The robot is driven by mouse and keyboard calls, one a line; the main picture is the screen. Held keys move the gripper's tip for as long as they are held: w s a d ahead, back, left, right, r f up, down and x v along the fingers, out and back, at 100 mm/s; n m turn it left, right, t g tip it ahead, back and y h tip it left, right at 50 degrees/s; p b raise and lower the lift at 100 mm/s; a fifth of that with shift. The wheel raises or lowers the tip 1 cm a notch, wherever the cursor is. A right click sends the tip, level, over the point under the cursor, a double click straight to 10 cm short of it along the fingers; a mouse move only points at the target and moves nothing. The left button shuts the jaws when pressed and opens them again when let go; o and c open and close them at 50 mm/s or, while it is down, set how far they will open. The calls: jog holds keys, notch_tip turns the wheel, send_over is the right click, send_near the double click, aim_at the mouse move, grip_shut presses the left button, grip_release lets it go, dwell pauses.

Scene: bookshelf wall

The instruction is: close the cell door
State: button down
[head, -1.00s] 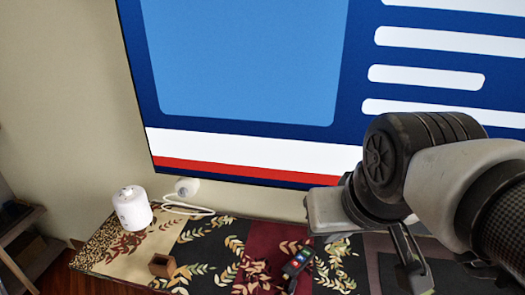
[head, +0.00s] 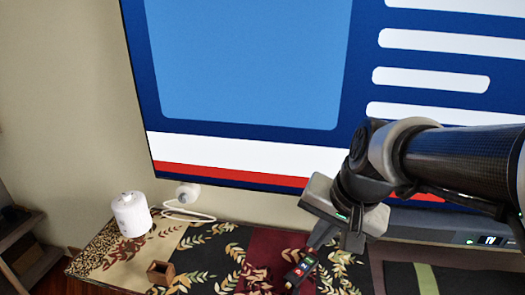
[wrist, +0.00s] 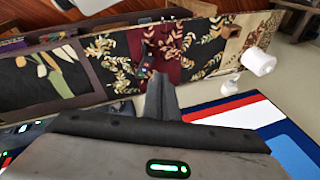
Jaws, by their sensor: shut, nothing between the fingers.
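I cannot make out a cell door for certain in either view. A dark-framed panel (head: 378,270) with a black inset shows at the lower right in the head view. In the wrist view, a dark-framed black panel with pale tulips (wrist: 58,72) lies at the left. My gripper (head: 318,240) hangs above the leaf-patterned surface (head: 220,255) in the head view. Its fingers (wrist: 160,98) are together and empty in the wrist view, pointing toward that surface. Whether they touch it cannot be told. My arm hides part of the right side.
A large screen (head: 240,60) fills the wall behind my arm. A white cylinder (head: 131,213) and a small brown open box (head: 160,272) stand at the left on the patterned surface. A dark handheld device (head: 300,270) lies below my gripper. A wooden shelf (head: 30,258) is far left.

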jog(key=w+d+f+m+g+b, duration=0.1)
jog(key=f+m, duration=0.4)
jog(key=f, duration=0.9)
jog(key=w+d+f+m+g+b, duration=0.1)
jog(key=w+d+f+m+b, duration=0.2)
jog(key=f, duration=1.1)
jog(key=w+d+f+m+y+b, duration=0.1)
jog(key=w+f+m+b, duration=0.3)
jog(key=f+m, duration=0.5)
jog(key=shift+w+d+f+g+b, duration=0.15)
jog(key=shift+d+f+b, duration=0.1)
jog(key=shift+f, duration=0.7)
jog(key=shift+w+d+f+g+b, duration=0.1)
jog(key=shift+d+f+b, duration=0.2)
jog(key=shift+f, duration=0.6)
jog(key=shift+w+d+f+g+b, duration=0.15)
jog(key=shift+d+f+b, duration=0.1)
jog(key=shift+f, duration=0.7)
jog(key=a, duration=0.1)
jog(key=w+a, duration=0.1)
jog(key=a, duration=0.1)
jog(key=shift+w+f, duration=0.2)
jog(key=shift+w+a, duration=0.25)
jog(key=shift+a, duration=0.2)
